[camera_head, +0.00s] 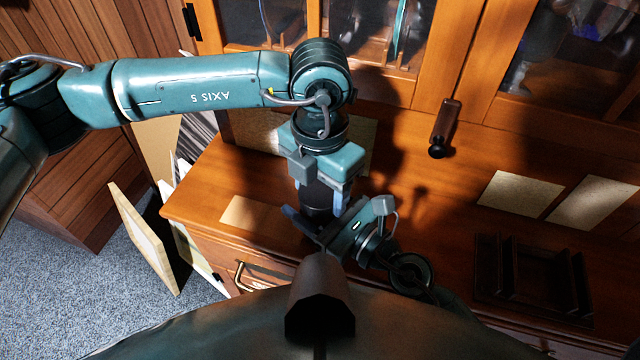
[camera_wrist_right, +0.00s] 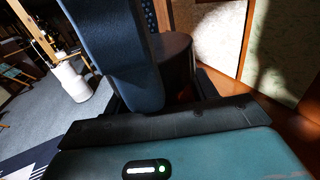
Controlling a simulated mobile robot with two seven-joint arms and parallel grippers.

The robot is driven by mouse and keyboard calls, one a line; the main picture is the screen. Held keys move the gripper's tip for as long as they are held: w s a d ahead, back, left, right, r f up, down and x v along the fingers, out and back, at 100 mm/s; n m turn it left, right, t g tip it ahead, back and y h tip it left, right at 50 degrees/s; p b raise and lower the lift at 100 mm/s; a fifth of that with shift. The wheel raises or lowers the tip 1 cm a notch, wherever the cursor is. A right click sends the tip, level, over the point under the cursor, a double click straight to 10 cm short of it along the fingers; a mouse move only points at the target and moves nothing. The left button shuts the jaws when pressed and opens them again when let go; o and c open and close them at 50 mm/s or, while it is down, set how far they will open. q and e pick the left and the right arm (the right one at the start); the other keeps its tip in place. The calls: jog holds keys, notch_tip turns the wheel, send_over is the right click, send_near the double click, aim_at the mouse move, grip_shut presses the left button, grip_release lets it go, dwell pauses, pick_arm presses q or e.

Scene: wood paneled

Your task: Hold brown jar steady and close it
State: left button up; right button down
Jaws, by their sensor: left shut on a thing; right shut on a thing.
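The dark brown jar (camera_head: 318,192) stands near the front left of the wooden counter, mostly covered by my two grippers. My left gripper (camera_head: 317,206) points down from above, with its fingers on either side of the upper jar. My right gripper (camera_head: 322,226) reaches in from the lower right and is shut on the jar lower down. In the right wrist view, the jar (camera_wrist_right: 176,50) shows as a brown round shape behind a large blue-grey finger. I cannot make out the lid apart from the jar, nor whether it is seated.
A dark tray (camera_head: 535,285) lies at the right of the counter (camera_head: 460,225). Paper sheets (camera_head: 520,193) lie behind it. A dark brown handle-like thing (camera_head: 444,128) is near the glass-fronted cabinet (camera_head: 425,85). Framed boards (camera_head: 145,240) lean at the counter's left end.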

pick_arm(q)
jog(key=shift+c, duration=0.8)
jog(key=o, duration=1.1)
jog(key=shift+r, duration=2.3)
jog(key=shift+c, duration=0.5)
